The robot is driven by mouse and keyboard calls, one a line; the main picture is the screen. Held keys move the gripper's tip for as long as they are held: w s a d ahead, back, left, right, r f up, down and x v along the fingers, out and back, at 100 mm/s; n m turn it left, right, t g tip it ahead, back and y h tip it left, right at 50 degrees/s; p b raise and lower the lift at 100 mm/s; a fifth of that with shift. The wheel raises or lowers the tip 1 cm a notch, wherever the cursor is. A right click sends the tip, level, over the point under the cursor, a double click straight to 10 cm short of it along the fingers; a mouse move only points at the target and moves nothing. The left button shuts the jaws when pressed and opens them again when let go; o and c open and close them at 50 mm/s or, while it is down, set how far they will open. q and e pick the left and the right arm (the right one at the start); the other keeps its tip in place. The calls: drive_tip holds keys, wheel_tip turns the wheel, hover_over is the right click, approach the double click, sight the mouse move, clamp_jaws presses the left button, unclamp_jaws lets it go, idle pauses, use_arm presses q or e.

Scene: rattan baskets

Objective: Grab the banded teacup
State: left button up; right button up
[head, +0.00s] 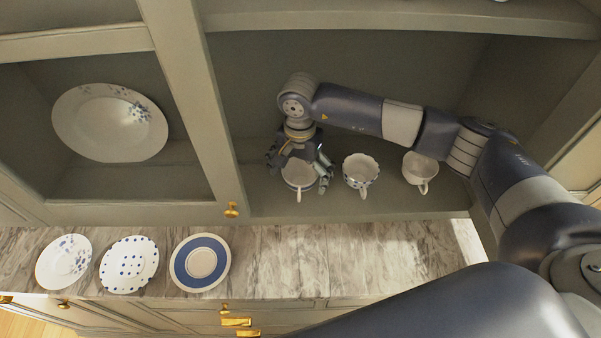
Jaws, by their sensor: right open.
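Three cups stand in a row on the cabinet shelf in the head view. The left cup, white with a dark band near its rim, is the banded teacup (296,174). My right gripper (298,181) is over it, with its open fingers on either side of the cup; I cannot tell whether they touch it. The cup's handle points toward the front. The middle cup (360,171) has a scalloped rim with blue marks. The right cup (421,168) is pale with a patterned side. My left gripper is not in view.
A large floral plate (95,120) leans in the left cabinet compartment. A floral plate (62,262), a blue-dotted plate (128,264) and a blue-banded plate (188,276) lie on the marble counter (340,262) below. A vertical post (190,90) stands left of my gripper.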

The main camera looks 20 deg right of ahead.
drive_tip(key=shift+f, duration=0.15)
drive_tip(key=shift+c, duration=0.2)
drive_tip(key=c, duration=1.2)
drive_tip(key=shift+c, duration=0.2)
